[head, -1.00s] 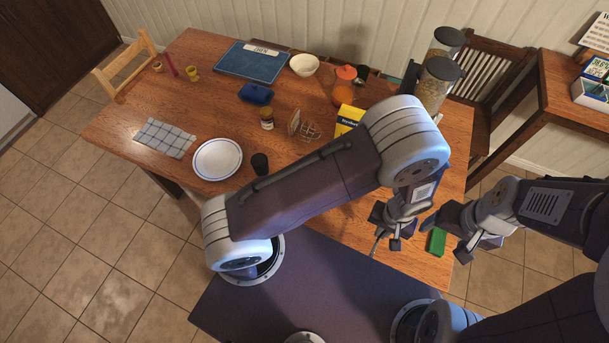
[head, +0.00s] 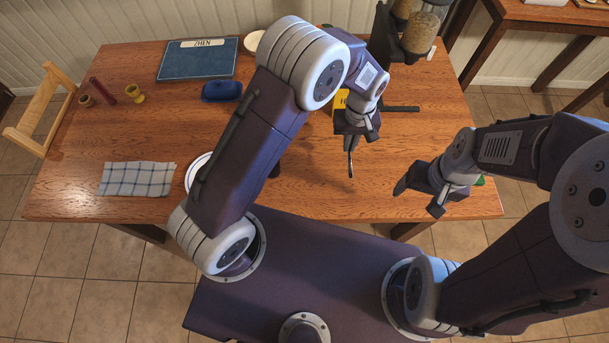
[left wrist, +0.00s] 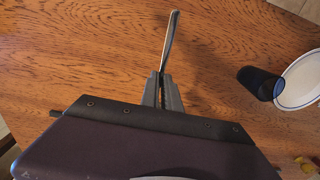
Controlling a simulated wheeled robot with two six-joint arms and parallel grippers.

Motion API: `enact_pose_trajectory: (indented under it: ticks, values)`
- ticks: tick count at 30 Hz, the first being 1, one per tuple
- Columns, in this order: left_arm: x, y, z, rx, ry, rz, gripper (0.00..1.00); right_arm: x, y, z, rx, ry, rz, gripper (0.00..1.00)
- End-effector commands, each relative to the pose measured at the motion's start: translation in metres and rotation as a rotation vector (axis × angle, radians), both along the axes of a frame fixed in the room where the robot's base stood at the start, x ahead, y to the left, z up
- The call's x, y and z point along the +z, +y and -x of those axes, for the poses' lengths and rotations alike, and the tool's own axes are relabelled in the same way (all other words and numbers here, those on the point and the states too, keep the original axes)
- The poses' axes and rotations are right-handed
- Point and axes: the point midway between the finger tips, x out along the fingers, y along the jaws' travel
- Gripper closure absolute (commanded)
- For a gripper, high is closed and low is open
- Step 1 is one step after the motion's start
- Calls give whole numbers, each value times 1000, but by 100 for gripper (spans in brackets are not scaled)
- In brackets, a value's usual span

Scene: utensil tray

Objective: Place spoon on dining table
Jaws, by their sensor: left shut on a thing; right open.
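The spoon (head: 351,160) is a thin grey metal utensil, seen nearly edge-on. My left gripper (head: 354,140) is shut on it and holds it pointing down over the wooden dining table (head: 320,198). In the left wrist view the spoon (left wrist: 171,38) sticks out from between the closed fingers of the left gripper (left wrist: 161,88), with table wood behind it. Whether its tip touches the table I cannot tell. My right gripper (head: 420,197) is open and empty over the table's front right part.
A plate (head: 195,172) and a checked cloth (head: 137,179) lie on the left, with a black cup (left wrist: 262,83) beside the plate. A blue butter dish (head: 222,91) and blue board (head: 198,60) lie further back. Jars (head: 419,34) stand at the back right. Front-middle wood is clear.

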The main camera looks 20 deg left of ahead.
Motion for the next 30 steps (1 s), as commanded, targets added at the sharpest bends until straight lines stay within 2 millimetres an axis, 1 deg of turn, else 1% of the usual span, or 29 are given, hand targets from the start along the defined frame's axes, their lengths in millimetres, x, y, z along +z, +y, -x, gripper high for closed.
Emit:
enact_pose_trajectory:
  ticks: [2,4,9,12,15,18,22,27,30]
  values:
    - [-2,5,2,1,1,-2,100,2,0,0,0,0,0,25]
    - [-9,18,9,3,5,-3,100,2,0,0,0,0,0,25]
    - [-38,61,32,6,7,-3,100,5,0,0,0,0,0,25]
    - [-53,83,43,4,6,-2,100,6,0,0,0,0,0,25]
    - [-63,98,50,2,2,-1,100,7,0,0,0,0,0,25]
    - [-68,104,53,-1,1,-1,100,7,0,0,0,0,0,25]
    - [-72,105,54,-2,0,-1,100,6,0,0,0,0,0,25]
    - [-101,105,54,-2,3,-1,100,6,0,0,0,0,0,25]
    - [-109,105,54,-1,1,-1,100,6,0,0,0,0,0,25]
